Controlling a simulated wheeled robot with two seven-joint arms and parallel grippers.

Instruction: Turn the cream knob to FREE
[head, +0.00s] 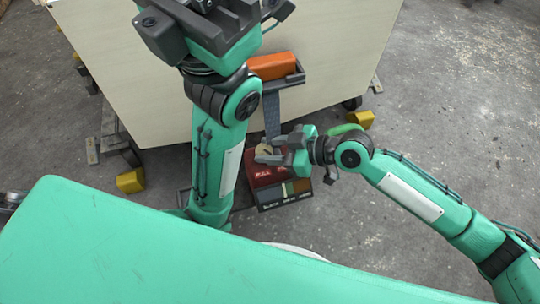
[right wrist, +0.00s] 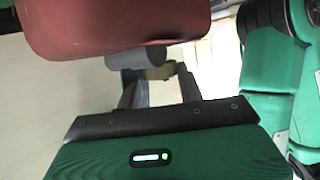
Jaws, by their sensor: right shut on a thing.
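The cream knob (head: 264,149) sits at the top of a red panel (head: 262,176) with white lettering, in the middle of the head view. My right gripper (head: 263,152) reaches in from the right and is shut on the knob. In the right wrist view the knob (right wrist: 160,72) shows between the two fingertips, beside a grey cylinder (right wrist: 136,57). The knob's pointer and the FREE mark cannot be made out. My left gripper (head: 268,14) is at the top of the head view, away from the knob; its jaw opening is unclear.
A pale plywood hull (head: 130,75) stands behind on wheels with yellow blocks (head: 130,181) around it. An orange box (head: 273,66) rests on a dark bracket above a grey post (head: 271,110). Below the red panel is a dark strip with coloured bars (head: 298,187). Concrete floor is clear at right.

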